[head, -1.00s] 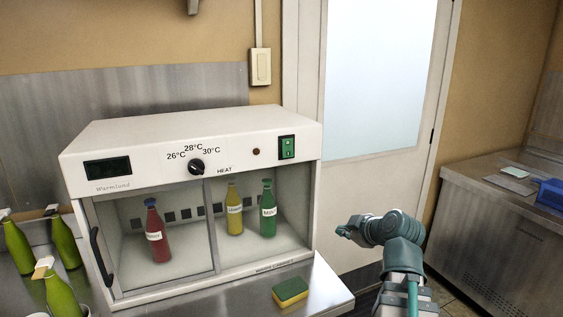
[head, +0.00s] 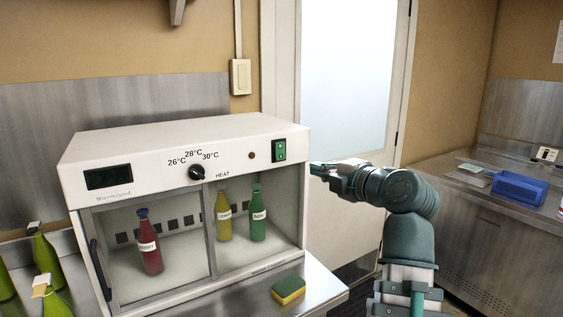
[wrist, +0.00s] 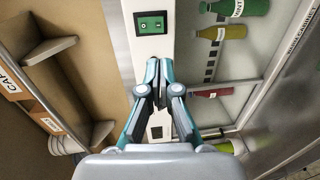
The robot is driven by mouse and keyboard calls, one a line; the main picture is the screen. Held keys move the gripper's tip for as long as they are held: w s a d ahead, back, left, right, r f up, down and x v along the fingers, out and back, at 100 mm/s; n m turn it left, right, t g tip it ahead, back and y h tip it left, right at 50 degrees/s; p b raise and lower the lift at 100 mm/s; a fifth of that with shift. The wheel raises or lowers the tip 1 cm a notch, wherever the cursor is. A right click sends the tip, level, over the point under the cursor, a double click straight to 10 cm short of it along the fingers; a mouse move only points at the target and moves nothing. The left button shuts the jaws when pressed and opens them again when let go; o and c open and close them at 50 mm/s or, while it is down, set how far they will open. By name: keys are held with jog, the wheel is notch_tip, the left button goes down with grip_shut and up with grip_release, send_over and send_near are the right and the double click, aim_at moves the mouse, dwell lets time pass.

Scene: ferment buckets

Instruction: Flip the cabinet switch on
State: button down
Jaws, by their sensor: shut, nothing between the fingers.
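The cabinet (head: 140,140) is a white heated box with a glass front, a dark display, a temperature dial (head: 197,172) and a small dark red lamp (head: 252,155). The switch (head: 279,150) is a green rocker in a dark frame at the right end of its front panel. It also shows in the wrist view (wrist: 151,24), beyond my fingertips. My gripper (head: 314,167) is just right of the cabinet's right edge, a little below the switch's height, and apart from the switch. In the wrist view my gripper (wrist: 157,84) has its fingers together, with nothing between them.
Red (head: 150,245), yellow (head: 223,215) and green (head: 257,215) bottles stand inside the cabinet. A sponge (head: 288,290) lies on the steel counter in front. Green bottles (head: 45,255) stand at left. A blue bin (head: 520,188) sits on the right counter.

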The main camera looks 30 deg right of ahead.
aim_at(281, 157)
jog(key=shift+w+d, duration=0.1)
dwell(0.3)
jog(key=w, duration=0.4)
jog(key=w+f+p, duration=0.1)
jog(key=w, duration=0.4)
jog(key=w+a+p, duration=0.1)
jog(key=w, duration=0.3)
jog(key=shift+w+a+f, duration=0.1)
jog(key=shift+w+f, duration=0.15)
jog(key=shift+f, duration=0.05)
jog(key=shift+w+f, duration=0.1)
jog(key=b, duration=0.2)
jog(key=shift+w+t+b, duration=0.25)
jog(key=shift+t+b, duration=0.05)
jog(key=shift+s, duration=0.1)
